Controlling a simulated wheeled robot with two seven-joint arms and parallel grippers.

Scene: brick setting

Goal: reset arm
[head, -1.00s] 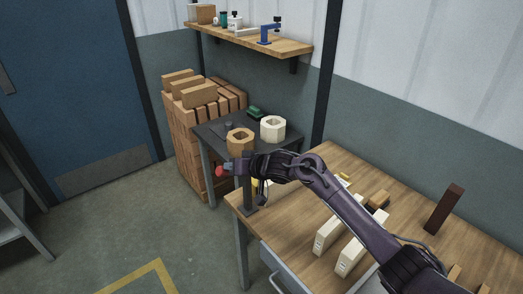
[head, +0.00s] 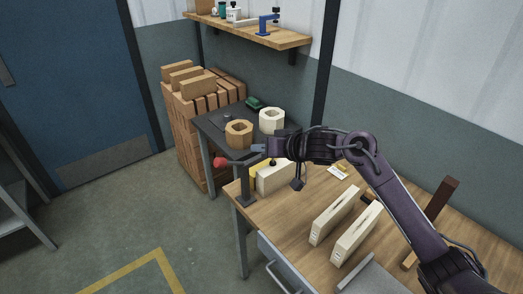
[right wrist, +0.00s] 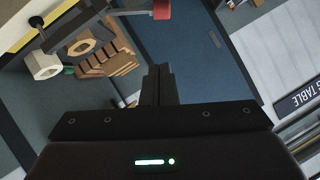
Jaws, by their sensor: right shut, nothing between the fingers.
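My right arm reaches in from the lower right of the head view, over the wooden workbench (head: 300,215). My right gripper (head: 258,148) points left, above the bench's far left corner, near a dark stand with a red knob (head: 221,162). In the right wrist view its fingers (right wrist: 158,85) are together with nothing between them. My left gripper is in neither view.
Two pale blocks (head: 334,214) stand on the bench, with a cream block (head: 275,177) by the corner and a dark upright piece (head: 441,203) at right. A dark side table (head: 210,125) holds a brown hexagonal ring (head: 239,134) and a white one (head: 272,120). Stacked bricks (head: 187,123) stand behind.

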